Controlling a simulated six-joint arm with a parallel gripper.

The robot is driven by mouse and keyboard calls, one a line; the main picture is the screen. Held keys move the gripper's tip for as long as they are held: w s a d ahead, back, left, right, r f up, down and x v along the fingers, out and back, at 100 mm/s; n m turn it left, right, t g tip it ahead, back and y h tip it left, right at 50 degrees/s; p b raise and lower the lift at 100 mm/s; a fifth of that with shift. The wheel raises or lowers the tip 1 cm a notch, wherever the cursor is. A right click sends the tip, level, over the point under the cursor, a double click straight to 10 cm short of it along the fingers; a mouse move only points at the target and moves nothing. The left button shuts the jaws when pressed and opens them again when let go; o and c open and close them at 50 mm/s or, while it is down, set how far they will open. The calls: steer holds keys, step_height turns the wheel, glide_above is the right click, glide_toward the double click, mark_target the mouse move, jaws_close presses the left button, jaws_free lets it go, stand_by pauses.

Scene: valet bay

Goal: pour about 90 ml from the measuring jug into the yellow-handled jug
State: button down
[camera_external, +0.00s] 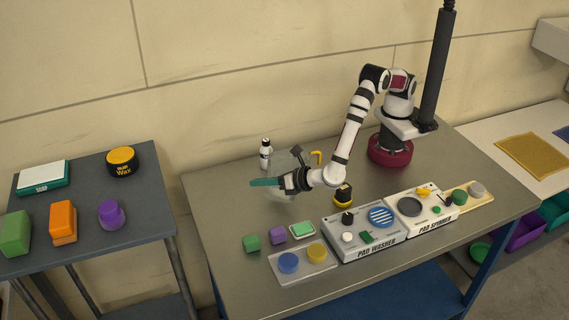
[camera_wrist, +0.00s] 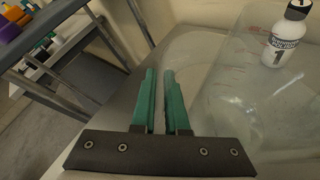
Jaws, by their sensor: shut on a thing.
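My gripper (camera_external: 264,183) has teal fingers, low over the left part of the bench. In the wrist view the fingers (camera_wrist: 164,100) are almost together, with a narrow gap. They are shut on the clear measuring jug (camera_external: 281,194), whose outline is faint around and below them. The yellow-handled jug (camera_external: 316,157) stands just behind, partly hidden by my wrist; its yellow handle shows at the right. In the wrist view clear curved walls (camera_wrist: 262,95) fill the right side; I cannot tell which jug each belongs to. Liquid levels cannot be made out.
A white bottle (camera_external: 265,153) stands behind the jugs. The bench's left edge is close; a side table (camera_external: 90,229) stands beyond a gap.

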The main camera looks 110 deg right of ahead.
steer(key=f, duration=0.1)
steer(key=w+a+f+n+g+b, duration=0.1)
steer(key=f+n+h+b, duration=0.1)
steer(key=shift+w+a+f+g, duration=0.2)
steer(key=shift+w+f+g, duration=0.05)
steer(key=shift+f+g, duration=0.05)
steer(key=shift+w+a+f+n+h+b, duration=0.15)
steer(key=shift+f+n+h+b, duration=0.3)
steer(key=shift+f+n, duration=0.4)
steer(key=shift+r, duration=0.1)
